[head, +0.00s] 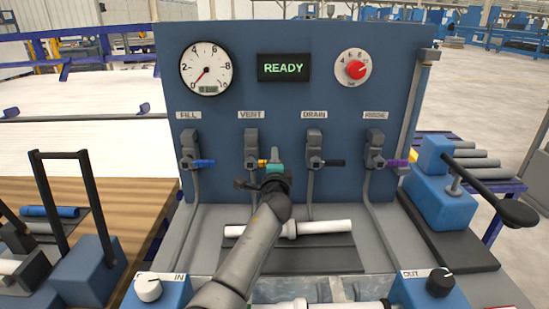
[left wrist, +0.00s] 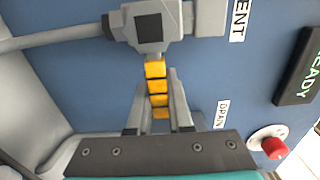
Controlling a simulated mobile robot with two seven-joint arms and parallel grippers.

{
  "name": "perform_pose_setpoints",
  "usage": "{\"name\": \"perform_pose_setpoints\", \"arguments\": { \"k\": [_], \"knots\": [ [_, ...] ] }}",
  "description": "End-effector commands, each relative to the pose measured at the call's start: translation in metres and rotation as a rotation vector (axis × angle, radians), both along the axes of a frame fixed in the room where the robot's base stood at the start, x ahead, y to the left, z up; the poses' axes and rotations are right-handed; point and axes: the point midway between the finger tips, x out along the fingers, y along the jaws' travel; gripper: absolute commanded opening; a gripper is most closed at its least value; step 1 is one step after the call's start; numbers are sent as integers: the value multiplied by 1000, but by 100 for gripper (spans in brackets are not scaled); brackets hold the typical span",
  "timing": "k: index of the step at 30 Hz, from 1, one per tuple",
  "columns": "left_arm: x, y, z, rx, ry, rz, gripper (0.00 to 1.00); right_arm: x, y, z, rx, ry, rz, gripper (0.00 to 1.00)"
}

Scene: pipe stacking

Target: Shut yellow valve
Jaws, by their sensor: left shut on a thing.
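The yellow valve is the one under the VENT label on the blue panel. Its banded yellow handle (head: 262,161) points right from the grey valve body (head: 251,142), level like the other handles. My right gripper is not in view.
Blue (head: 203,162), black (head: 333,163) and purple (head: 396,162) valve handles flank it on the panel. A gauge (head: 206,68) reads near zero and a display (head: 284,67) says READY. A white pipe (head: 325,227) lies below. A blue clamp (head: 440,190) with a black lever stands right.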

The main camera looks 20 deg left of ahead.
Motion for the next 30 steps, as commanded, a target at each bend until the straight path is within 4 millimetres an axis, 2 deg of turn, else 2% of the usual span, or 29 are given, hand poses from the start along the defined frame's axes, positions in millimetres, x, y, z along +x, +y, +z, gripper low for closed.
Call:
{"name": "perform_pose_setpoints", "arguments": {
  "k": [8,9,17,26,30],
  "knots": [
    [0,1,-1,9,5,3,0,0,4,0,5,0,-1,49],
    [0,1,-1,9,5,3,20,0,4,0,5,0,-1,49],
    [0,1,-1,5,3,2,49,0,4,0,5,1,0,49],
    [-1,0,-1,3,3,1,49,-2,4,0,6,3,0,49],
    [-9,-4,0,4,3,0,49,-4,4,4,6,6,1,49]
  ]
}}
